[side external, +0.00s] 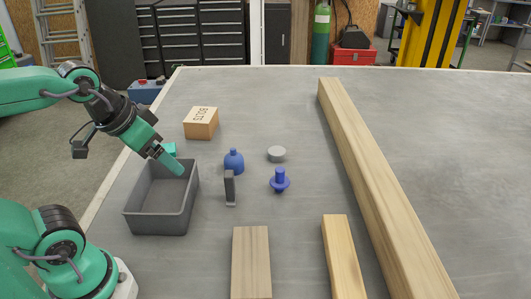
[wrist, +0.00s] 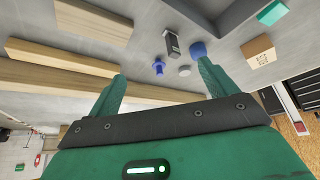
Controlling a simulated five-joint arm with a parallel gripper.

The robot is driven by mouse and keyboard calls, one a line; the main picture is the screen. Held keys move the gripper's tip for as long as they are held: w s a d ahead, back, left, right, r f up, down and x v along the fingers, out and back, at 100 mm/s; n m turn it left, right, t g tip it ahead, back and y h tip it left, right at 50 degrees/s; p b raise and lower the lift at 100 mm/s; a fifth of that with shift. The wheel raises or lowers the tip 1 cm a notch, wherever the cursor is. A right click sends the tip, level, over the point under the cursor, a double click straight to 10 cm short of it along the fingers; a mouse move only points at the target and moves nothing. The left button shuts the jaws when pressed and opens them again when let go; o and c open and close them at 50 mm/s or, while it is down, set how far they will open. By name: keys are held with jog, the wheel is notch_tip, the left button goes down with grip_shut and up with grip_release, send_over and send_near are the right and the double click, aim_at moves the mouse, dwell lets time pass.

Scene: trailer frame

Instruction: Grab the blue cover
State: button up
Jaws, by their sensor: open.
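Two blue parts stand on the grey workbench; I cannot tell for certain which is the cover. One is a dome with a short neck (side external: 234,163); the other is a flanged piece with an upright stem (side external: 279,181), to its right and nearer the front. In the wrist view the dome (wrist: 197,49) is partly hidden behind the right finger, and the flanged piece (wrist: 158,68) shows between the fingers. My gripper (side external: 176,164) is open and empty, above the grey bin at left, apart from both blue parts. In the wrist view my gripper (wrist: 162,70) has its fingers spread wide.
The grey bin (side external: 151,222) stands left of the dome. A dark upright bracket (side external: 230,188) stands close in front of the dome. A grey disc (side external: 276,154), a bolts box (side external: 201,123) and a teal block (side external: 169,149) are nearby. Wooden beams (side external: 372,180) lie right and front.

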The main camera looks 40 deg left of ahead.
jog(key=shift+w+r, duration=0.1)
jog(key=shift+w, duration=0.05)
jog(key=m+g, duration=0.2)
jog(key=g, duration=0.4)
send_over(236, 153)
jog(key=f, duration=1.6)
jog(key=shift+a, duration=0.35)
jog(key=shift+w+a+f, duration=0.1)
jog(key=shift+w+f, duration=0.05)
jog(key=shift+f, duration=0.1)
jog(key=shift+w+f, duration=0.1)
jog(key=shift+f, duration=3.8)
